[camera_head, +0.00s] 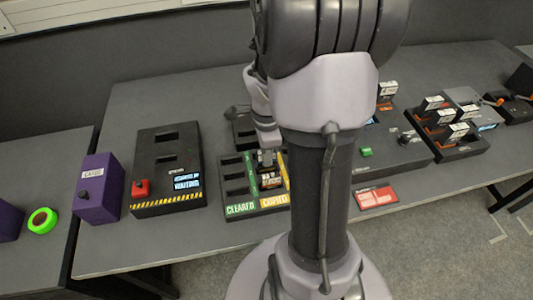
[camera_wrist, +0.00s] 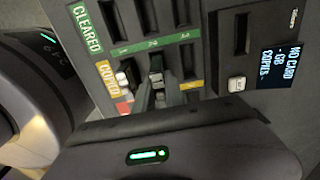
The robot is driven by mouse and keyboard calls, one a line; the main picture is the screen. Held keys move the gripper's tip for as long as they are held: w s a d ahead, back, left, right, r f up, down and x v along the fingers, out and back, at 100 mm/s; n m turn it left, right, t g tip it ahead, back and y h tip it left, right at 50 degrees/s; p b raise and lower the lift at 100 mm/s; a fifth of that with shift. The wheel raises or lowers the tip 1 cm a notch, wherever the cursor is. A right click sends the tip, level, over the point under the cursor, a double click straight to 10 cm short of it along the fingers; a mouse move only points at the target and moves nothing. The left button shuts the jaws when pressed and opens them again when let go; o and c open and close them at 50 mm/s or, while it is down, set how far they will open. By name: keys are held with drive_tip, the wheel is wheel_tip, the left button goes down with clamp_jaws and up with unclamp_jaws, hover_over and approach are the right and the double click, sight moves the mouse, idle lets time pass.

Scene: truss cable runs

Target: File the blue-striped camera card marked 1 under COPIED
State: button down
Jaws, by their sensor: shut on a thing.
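My gripper (camera_wrist: 157,80) is shut over the card tray, its fingers down at the COPIED slots in the wrist view. What it grips is mostly hidden between the fingers and looks like a card; I cannot see its stripe or number. The tray has a green CLEARED label (camera_wrist: 86,28) and a yellow COPIED label (camera_wrist: 108,80), each beside a row of slots. In the head view the tray (camera_head: 240,210) is partly behind my arm. A small white-and-red piece (camera_wrist: 124,107) shows left of the fingers, by the COPIED label.
A black device with a screen (camera_wrist: 278,62) reading NO CARD stands beside the tray. In the head view, a black box with a red button (camera_head: 141,188) and a purple box (camera_head: 98,190) stand left. A rack with several cards (camera_head: 445,130) is at right. A red-and-white label (camera_head: 376,197) lies near the front edge.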

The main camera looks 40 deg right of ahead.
sight(267, 169)
drive_tip(key=shift+f+b, duration=1.6)
drive_tip(key=shift+b, duration=0.05)
idle(1.2)
drive_tip(key=c, duration=1)
unclamp_jaws()
drive_tip(key=shift+r, duration=0.15)
wheel_tip(267, 169, up, 8)
drive_tip(key=p, duration=0.6)
drive_tip(key=shift+f, duration=0.35)
